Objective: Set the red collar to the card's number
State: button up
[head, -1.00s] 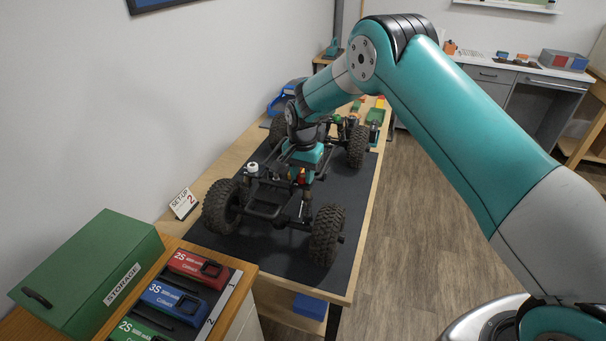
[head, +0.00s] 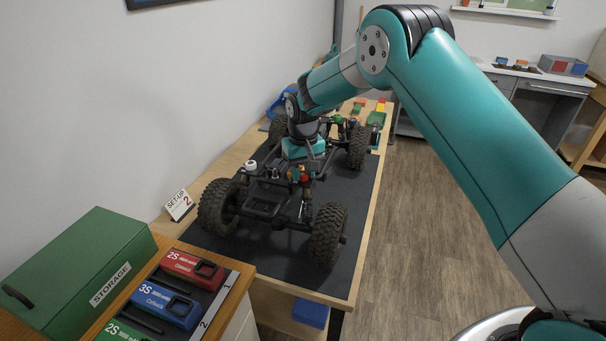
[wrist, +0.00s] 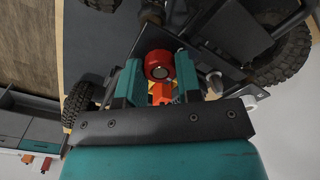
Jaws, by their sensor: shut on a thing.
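An orange part (wrist: 161,93) shows below the collar, between the fingers. In the head view my gripper (head: 304,148) is over the middle of the black crawler chassis (head: 268,190). The white card (head: 179,205) stands at the wall behind the front wheel and reads "SET-UP" with a red 2. Any marks on the collar are too small to read.
The crawler stands on a dark mat (head: 345,225) on a wooden table. A green storage box (head: 75,270) and red, blue and green battery packs (head: 193,268) are at front left. Knobby tyres (wrist: 285,45) and chassis rails lie close around my fingers. The floor at right is clear.

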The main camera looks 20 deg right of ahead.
aim_at(304, 173)
jog(key=shift+n, duration=1)
jog(key=o, duration=0.9)
jog(key=shift+o, duration=0.2)
notch_tip(304, 173, up, 18)
jog(key=b, duration=0.3)
jog(key=shift+d+f, duration=0.2)
jog(key=shift+f, duration=0.05)
